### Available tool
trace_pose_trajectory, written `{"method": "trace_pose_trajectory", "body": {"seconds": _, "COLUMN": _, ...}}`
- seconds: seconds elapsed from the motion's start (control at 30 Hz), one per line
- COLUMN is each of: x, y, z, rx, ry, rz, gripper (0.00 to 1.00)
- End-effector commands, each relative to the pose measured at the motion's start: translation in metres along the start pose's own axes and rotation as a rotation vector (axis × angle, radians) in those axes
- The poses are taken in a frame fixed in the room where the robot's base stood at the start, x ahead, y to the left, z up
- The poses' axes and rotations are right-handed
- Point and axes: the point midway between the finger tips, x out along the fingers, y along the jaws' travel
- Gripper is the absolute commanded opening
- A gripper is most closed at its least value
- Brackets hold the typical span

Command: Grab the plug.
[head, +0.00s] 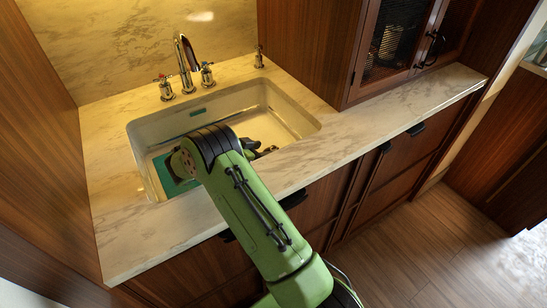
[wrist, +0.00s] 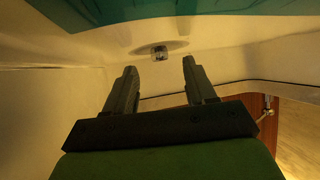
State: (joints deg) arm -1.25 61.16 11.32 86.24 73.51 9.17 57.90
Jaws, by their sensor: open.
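The plug (wrist: 159,53) is a small metallic cylinder standing at the drain in the sink's floor, seen in the wrist view. My gripper (wrist: 159,66) is open, with its two dark fingers apart and nothing between them. In that picture the plug appears just beyond the fingertips, between their lines; I cannot tell the exact gap. In the head view my green arm reaches down into the sink and hides the plug and most of the gripper.
The pale rectangular sink (head: 300,122) has walls close around my gripper. A teal flat object (head: 165,174) lies in its left part and crosses the top of the wrist view (wrist: 190,14). A faucet (head: 186,65) stands behind. The marble counter (head: 400,110) to the right is clear.

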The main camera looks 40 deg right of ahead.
Motion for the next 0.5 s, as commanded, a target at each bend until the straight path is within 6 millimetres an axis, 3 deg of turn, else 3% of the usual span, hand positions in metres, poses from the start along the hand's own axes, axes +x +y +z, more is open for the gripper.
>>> {"method": "trace_pose_trajectory", "body": {"seconds": 0.2, "x": 0.041, "y": 0.001, "z": -0.004, "rx": 0.002, "ry": -0.001, "rz": 0.004, "gripper": 0.55}}
{"method": "trace_pose_trajectory", "body": {"seconds": 0.5, "x": 0.046, "y": 0.001, "z": -0.006, "rx": -0.001, "ry": 0.0, "rz": 0.001, "gripper": 0.52}}
